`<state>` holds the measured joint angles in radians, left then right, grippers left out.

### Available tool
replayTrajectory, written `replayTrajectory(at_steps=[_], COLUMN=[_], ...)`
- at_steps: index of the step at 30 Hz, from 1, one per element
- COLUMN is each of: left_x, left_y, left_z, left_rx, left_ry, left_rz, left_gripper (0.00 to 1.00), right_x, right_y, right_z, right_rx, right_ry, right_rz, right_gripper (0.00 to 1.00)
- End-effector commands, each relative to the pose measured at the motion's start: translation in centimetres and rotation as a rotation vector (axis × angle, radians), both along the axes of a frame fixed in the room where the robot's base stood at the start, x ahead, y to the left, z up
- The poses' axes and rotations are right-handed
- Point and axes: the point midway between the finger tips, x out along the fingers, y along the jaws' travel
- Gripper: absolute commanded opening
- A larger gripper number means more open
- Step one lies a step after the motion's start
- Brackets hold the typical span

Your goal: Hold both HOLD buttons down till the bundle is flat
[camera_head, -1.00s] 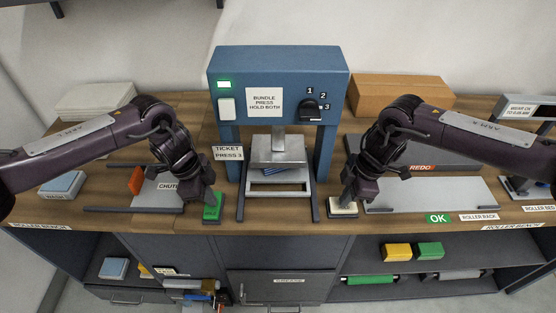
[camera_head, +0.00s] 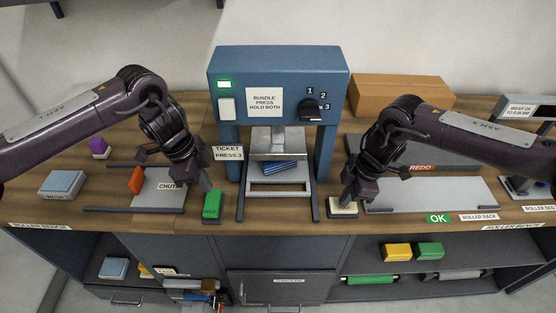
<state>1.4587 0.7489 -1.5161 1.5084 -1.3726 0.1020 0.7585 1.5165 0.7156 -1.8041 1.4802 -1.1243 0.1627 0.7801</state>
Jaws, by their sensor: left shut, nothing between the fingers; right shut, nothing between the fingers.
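The blue bundle press (camera_head: 278,88) stands at the middle of the bench with its indicator lit green. Its grey ram plate (camera_head: 276,143) is raised above the blue bundle (camera_head: 281,169), which lies on the press bed and looks slightly tilted. The green HOLD button block (camera_head: 212,207) is left of the press. My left gripper (camera_head: 204,186) is shut and empty, just above and behind this block, apart from it. The pale HOLD button block (camera_head: 343,209) is right of the press. My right gripper (camera_head: 346,199) is shut and rests on its top.
A ticket by the press reads PRESS 3 (camera_head: 228,153); the dial (camera_head: 311,110) is at the right of the press front. A chute tray (camera_head: 160,190) with an orange flap lies left, a roller rack (camera_head: 430,192) right. A cardboard box (camera_head: 400,95) stands behind.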

Motion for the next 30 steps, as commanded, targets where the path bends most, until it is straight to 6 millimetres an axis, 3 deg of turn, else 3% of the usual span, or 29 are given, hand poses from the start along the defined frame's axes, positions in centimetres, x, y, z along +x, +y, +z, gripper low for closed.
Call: replayTrajectory(at_steps=[8,30], left_x=[0.0,0.0], left_y=[0.0,0.0], left_z=[0.0,0.0], left_rx=[0.0,0.0], left_ry=[0.0,0.0], left_rz=[0.0,-0.001], left_gripper=[0.0,0.0], right_x=[0.0,0.0], right_y=[0.0,0.0], right_z=[0.2,5.8], right_rx=[0.0,0.0], right_ry=[0.001,0.0], right_rz=[0.0,0.0], right_gripper=[0.0,0.0])
